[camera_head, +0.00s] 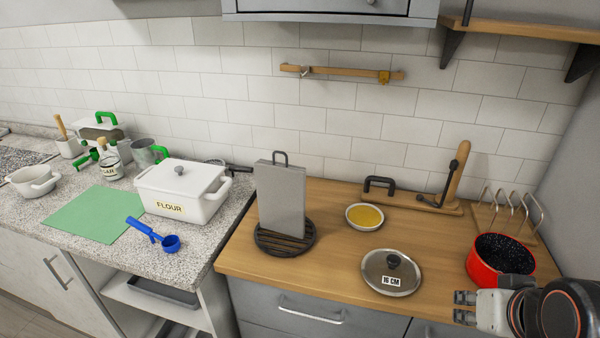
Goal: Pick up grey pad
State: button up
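A flat grey rectangular board (281,198) with a dark loop handle on top stands upright at the left end of the wooden counter. It is the grey thing that stands out most; I cannot tell if it is the pad. A dark round slatted trivet (269,245) lies under it. A dark grey flat piece (165,292) lies in the open cabinet below. My gripper (463,307) is at the lower right, in front of the red pot and well apart from the board. Its fingers are small here, and their opening is unclear. I see nothing held.
A 16 CM lid (391,272), a yellow-filled bowl (365,217) and a red pot (501,258) stand on the wooden counter (335,247). A white FLOUR box (182,191), green mat (94,214) and blue scoop (155,234) are on the left counter. A wall shelf (535,29) overhangs the right.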

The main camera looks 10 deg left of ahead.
aim_at(280, 186)
jog(key=i+j, duration=0.15)
jog(key=j, duration=0.25)
jog(key=i+j, duration=0.1)
jog(key=j, duration=0.3)
jog(key=i+j, duration=0.15)
jog(key=j, duration=0.25)
